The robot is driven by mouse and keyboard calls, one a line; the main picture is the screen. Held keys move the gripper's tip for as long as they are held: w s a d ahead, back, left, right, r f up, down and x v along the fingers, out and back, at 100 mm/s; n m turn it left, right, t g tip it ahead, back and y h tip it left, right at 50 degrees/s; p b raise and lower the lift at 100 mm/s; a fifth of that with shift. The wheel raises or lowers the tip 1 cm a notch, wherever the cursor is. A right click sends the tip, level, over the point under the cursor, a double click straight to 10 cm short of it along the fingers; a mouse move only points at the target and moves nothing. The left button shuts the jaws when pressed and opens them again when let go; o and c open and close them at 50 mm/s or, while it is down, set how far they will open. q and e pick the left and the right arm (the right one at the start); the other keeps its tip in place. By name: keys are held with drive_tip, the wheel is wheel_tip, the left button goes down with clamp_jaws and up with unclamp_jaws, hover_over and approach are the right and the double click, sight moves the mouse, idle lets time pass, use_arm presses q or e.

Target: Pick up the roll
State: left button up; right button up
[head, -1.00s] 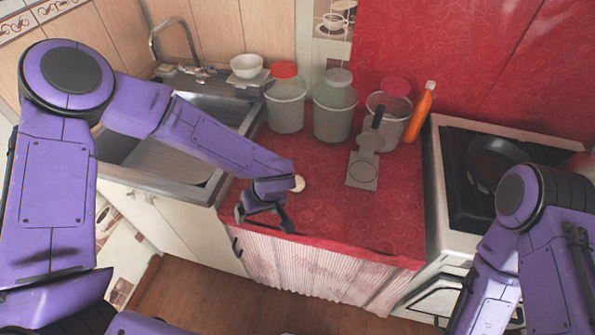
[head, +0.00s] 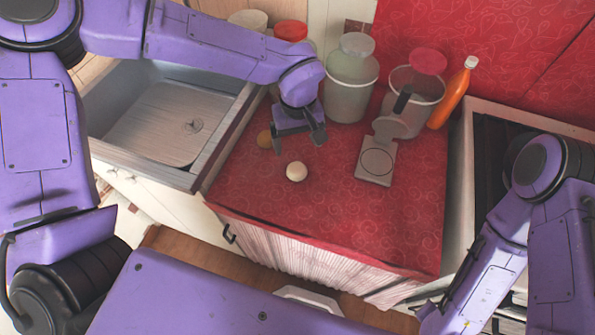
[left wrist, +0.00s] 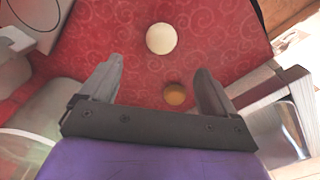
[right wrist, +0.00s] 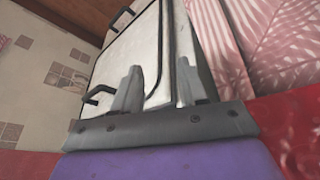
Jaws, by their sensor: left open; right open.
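A small brown round item (head: 264,139), which looks like the roll, sits on the red counter (head: 330,215), just left of my left gripper (head: 298,141). A pale, cream-coloured ball (head: 296,171) lies nearer the counter's front edge. In the left wrist view the brown roll (left wrist: 174,95) lies between the open fingers of my left gripper (left wrist: 158,72), closer to the right finger, and the pale ball (left wrist: 161,38) lies beyond the fingertips. My left gripper is open, empty and above the counter. My right gripper (right wrist: 158,72) is open and empty, facing the stove front.
Lidded containers (head: 349,88) (head: 414,105), a grey scale-like device (head: 376,163) and an orange bottle (head: 452,95) stand behind and right. The sink (head: 160,125) is left, the stove (head: 480,150) right. The counter's front middle is clear.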

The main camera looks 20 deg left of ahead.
use_arm(q)
hover_over(297, 171)
drive_tip(key=f, duration=0.5)
drive_tip(key=shift+w+d, duration=0.15)
drive_tip(key=shift+w, duration=0.25)
drive_tip(key=f, duration=0.2)
drive_tip(key=f+p, duration=0.1)
drive_tip(key=f, duration=0.3)
drive_tip(key=shift+s+a, duration=0.2)
drive_tip(key=shift+s, duration=0.1)
drive_tip(key=shift+r, duration=0.1)
drive_tip(key=c, duration=1.1)
